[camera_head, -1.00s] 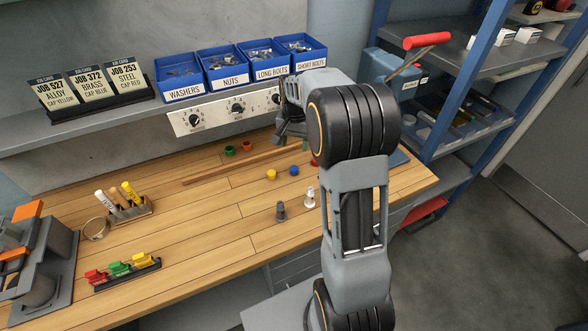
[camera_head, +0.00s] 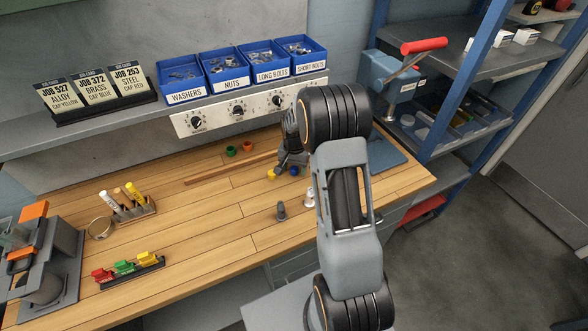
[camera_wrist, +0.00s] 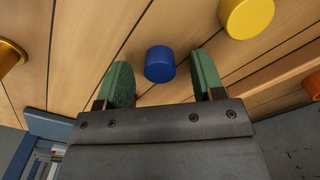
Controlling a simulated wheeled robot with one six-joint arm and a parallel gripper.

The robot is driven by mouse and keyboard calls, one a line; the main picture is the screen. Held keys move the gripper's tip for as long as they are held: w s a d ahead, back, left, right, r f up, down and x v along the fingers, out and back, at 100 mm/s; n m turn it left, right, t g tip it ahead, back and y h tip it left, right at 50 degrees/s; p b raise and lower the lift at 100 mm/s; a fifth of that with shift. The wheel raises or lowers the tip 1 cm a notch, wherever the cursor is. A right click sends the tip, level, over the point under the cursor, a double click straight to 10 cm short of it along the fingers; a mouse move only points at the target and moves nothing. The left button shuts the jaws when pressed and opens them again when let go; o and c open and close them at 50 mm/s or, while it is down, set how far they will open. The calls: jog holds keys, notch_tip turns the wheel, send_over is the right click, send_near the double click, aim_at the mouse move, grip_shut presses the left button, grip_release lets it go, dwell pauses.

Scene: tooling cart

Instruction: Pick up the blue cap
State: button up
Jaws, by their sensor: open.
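The blue cap (camera_wrist: 159,64) stands on the wooden bench. In the wrist view it sits between the two green finger pads of my gripper (camera_wrist: 162,82), near their tips, with a gap on each side. My gripper is open and holds nothing. In the head view the blue cap (camera_head: 294,171) shows just below my gripper (camera_head: 284,167), close to the fingers. The yellow cap (camera_wrist: 247,17) stands beyond the right finger in the wrist view, and in the head view it (camera_head: 271,174) is left of the blue cap.
A green cap (camera_head: 230,151) and an orange one (camera_head: 247,146) stand farther back.

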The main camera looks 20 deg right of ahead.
jog(key=shift+f, duration=0.1)
jog(key=c, duration=1)
